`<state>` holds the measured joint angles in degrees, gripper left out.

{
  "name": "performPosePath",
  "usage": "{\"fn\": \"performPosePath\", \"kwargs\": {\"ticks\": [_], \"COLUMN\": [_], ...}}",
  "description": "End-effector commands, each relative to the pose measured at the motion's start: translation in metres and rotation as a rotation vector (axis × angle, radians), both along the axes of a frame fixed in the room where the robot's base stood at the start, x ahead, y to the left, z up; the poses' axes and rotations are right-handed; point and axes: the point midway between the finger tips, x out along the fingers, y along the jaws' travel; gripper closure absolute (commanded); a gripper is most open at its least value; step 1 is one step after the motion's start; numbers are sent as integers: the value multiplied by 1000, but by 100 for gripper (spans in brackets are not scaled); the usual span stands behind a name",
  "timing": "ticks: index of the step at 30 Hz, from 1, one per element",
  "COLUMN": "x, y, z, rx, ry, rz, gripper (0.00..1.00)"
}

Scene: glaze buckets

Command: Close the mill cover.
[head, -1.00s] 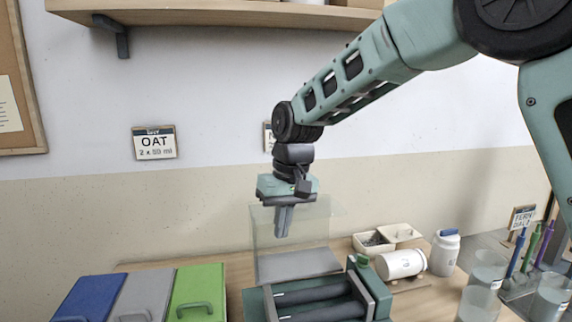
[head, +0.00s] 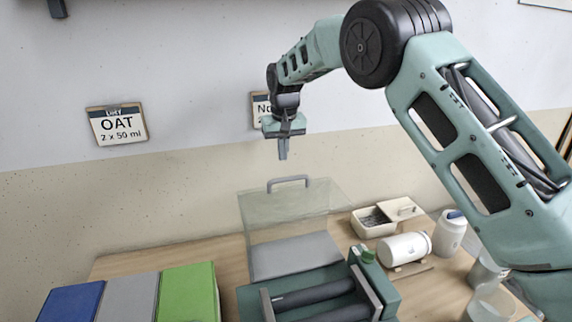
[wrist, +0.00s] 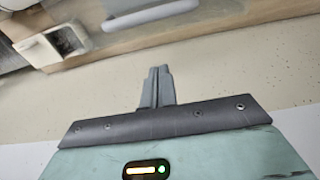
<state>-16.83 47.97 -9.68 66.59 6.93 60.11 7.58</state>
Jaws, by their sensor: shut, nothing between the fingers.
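The mill (head: 388,292) is a green-framed machine with dark rollers at the bottom of the head view. Its clear cover (head: 290,212) stands raised open behind the rollers, with a grey handle (head: 288,181) along its top edge. My gripper (head: 283,156) is above and behind the handle, near the wall, pointing down and apart from the cover. Its fingers are together and empty. In the wrist view the fingers (wrist: 156,85) are also together, and the grey handle (wrist: 138,16) shows beyond them at the top.
Blue, grey and green lidded boxes (head: 190,290) stand left of the mill. A white jar (head: 404,248) lies to its right, near small white trays (head: 373,222) and an upright white container (head: 449,233).

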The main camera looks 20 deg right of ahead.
Motion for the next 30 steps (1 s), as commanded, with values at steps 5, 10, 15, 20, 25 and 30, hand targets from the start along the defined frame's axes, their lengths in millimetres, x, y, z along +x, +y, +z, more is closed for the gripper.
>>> {"fn": "performPosePath", "kwargs": {"ticks": [5, 10, 15, 20, 25, 30], "x": [3, -9, -25, -33, -34, -34], "y": [0, 0, 0, 0, 0, 0], "z": [-35, -41, -39, -39, -40, -40], "rx": [-1, 0, 0, 1, 1, 1], "ry": [4, 1, 1, -1, 0, -1], "rz": [1, 1, 1, 1, 1, 1], "gripper": [100, 100, 100, 100, 100, 100]}}
